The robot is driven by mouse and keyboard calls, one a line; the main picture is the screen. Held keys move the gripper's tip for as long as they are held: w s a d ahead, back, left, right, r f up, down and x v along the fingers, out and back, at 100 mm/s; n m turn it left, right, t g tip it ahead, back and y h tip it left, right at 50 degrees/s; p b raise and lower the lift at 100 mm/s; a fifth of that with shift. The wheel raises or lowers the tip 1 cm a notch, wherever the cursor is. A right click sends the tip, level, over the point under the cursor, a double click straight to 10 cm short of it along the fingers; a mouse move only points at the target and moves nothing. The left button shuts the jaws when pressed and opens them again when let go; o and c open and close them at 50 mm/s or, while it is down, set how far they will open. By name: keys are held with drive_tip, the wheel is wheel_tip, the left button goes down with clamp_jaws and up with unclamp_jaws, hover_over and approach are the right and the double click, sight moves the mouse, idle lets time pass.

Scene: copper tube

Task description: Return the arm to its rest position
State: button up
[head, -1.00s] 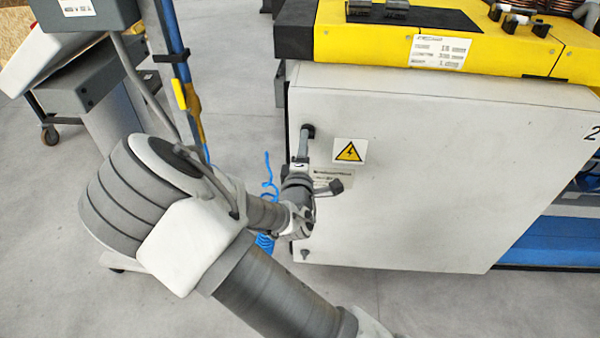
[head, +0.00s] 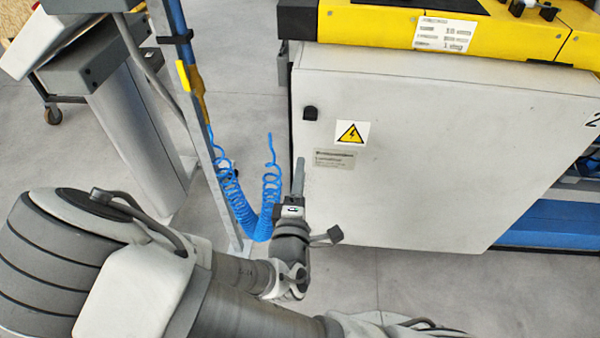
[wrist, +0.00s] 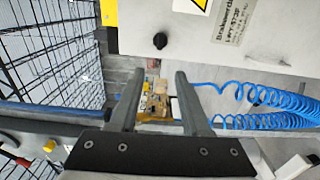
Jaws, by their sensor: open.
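My gripper (head: 298,180) is in front of the lower left part of the white cabinet door in the head view, apart from the latch knob above it. In the wrist view my gripper (wrist: 155,100) shows two grey fingers spread apart with nothing between them. My arm bends across the lower left of the head view. The tips' exact distance from the door cannot be told.
The white cabinet (head: 430,150) has a black knob (head: 310,113) and a yellow warning sign (head: 352,133). A coiled blue hose (head: 245,205) hangs by a grey post (head: 215,165) close to my gripper's left. Open grey floor (head: 420,285) lies in front.

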idle(0.4)
drive_tip(key=s+d+r+m+g+y+p, duration=0.2)
drive_tip(key=d+r+m+g+y, duration=0.25)
drive_tip(key=r+m+g, duration=0.8)
drive_tip(key=s+d+r+m+h+p, duration=0.1)
drive_tip(key=s+d+r+m+h, duration=0.3)
drive_tip(key=s+d+r, duration=0.5)
drive_tip(key=s+d+m, duration=0.1)
drive_tip(key=s+d, duration=0.3)
drive_tip(key=shift+d, duration=0.15)
drive_tip(key=shift+a, duration=0.2)
idle(0.9)
